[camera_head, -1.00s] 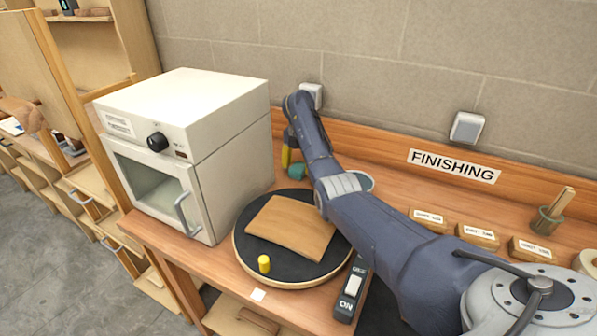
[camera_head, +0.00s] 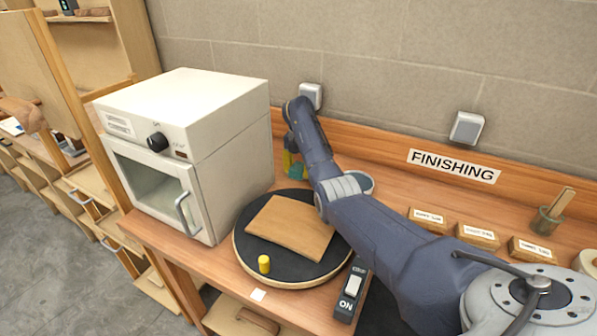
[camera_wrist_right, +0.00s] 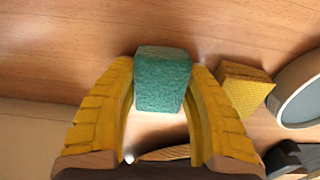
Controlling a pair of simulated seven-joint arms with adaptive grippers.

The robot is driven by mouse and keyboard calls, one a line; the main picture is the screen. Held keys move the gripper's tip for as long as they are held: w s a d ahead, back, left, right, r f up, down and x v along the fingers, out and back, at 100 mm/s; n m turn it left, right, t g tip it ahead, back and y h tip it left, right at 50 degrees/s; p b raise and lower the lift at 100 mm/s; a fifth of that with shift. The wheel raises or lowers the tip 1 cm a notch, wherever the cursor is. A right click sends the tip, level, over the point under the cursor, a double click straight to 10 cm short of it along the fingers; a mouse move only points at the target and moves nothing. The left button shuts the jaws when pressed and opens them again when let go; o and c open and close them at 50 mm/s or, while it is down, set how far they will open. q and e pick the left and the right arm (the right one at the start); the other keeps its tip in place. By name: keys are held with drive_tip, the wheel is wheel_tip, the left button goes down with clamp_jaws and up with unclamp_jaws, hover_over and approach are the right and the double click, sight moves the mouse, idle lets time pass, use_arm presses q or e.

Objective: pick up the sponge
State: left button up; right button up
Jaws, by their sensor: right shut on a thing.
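The sponge is a teal, rough-textured block (camera_wrist_right: 162,82). In the head view it shows as a small teal patch (camera_head: 298,171) on the bench behind the round black board. My right gripper (camera_wrist_right: 162,90) has its yellow ribbed fingers on both sides of the sponge and is shut on it. In the head view the right gripper (camera_head: 292,164) is small and partly hidden by my own arm. I cannot tell whether the sponge is clear of the bench. My left gripper is not in view.
A white oven (camera_head: 225,150) stands close left of the right gripper. A yellow textured block (camera_wrist_right: 246,90) lies beside the sponge. Labelled wooden blocks (camera_head: 478,237) stand at right.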

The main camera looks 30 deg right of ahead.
sight(299, 166)
wheel_tip(299, 166, up, 10)
drive_tip(key=shift+r, duration=0.1)
idle(0.6)
